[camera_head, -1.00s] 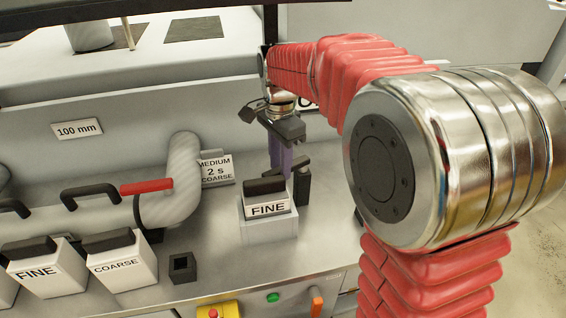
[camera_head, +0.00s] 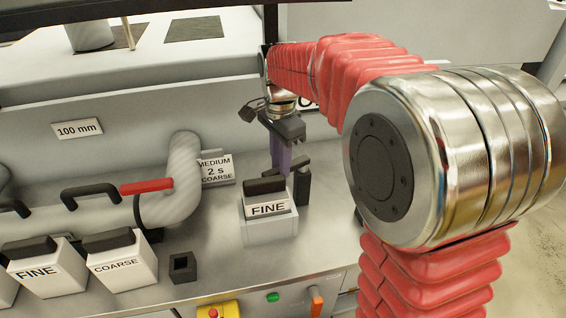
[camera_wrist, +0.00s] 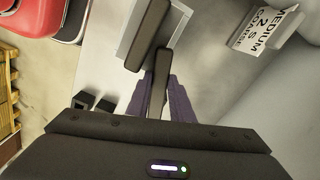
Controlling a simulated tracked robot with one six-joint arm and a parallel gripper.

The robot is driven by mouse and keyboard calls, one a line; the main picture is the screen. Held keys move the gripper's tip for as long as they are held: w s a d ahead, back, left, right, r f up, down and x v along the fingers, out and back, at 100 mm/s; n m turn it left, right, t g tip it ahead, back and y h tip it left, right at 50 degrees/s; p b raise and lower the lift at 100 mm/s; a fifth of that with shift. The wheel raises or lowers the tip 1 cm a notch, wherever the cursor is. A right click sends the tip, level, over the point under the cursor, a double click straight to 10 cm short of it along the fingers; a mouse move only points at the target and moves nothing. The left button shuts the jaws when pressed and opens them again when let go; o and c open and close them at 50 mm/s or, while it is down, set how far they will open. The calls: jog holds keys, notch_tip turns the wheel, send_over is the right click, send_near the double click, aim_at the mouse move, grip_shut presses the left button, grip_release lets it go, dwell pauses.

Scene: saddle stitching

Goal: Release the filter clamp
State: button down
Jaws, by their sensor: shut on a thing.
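My gripper (camera_head: 281,165) points down beside a grey block labelled FINE (camera_head: 268,221) with a black grip on top. Its purple fingers, also seen in the wrist view (camera_wrist: 163,92), are shut on a dark lever (camera_wrist: 164,68). In the head view a dark post with a lever (camera_head: 302,184) stands just right of and behind the FINE block; I take this to be the filter clamp. The FINE block's black grip shows beside the lever in the wrist view (camera_wrist: 148,32). The fingertips are partly hidden in the head view.
A grey pipe (camera_head: 182,180) with a red handle (camera_head: 146,187) stands left. Two white blocks, FINE (camera_head: 45,274) and COARSE (camera_head: 121,266), sit front left near a small black socket (camera_head: 182,267). A MEDIUM 2 s COARSE sign (camera_head: 216,170) stands behind. Buttons line the front edge.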

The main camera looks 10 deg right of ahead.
jog(key=shift+w, duration=0.15)
jog(key=w+d+m, duration=0.2)
jog(key=w+m, duration=0.5)
jog(key=m, duration=0.7)
jog(key=shift+w, duration=0.3)
jog(key=shift+r, duration=0.1)
jog(key=c, duration=1.8)
grip_release()
jog(key=shift+c, duration=0.2)
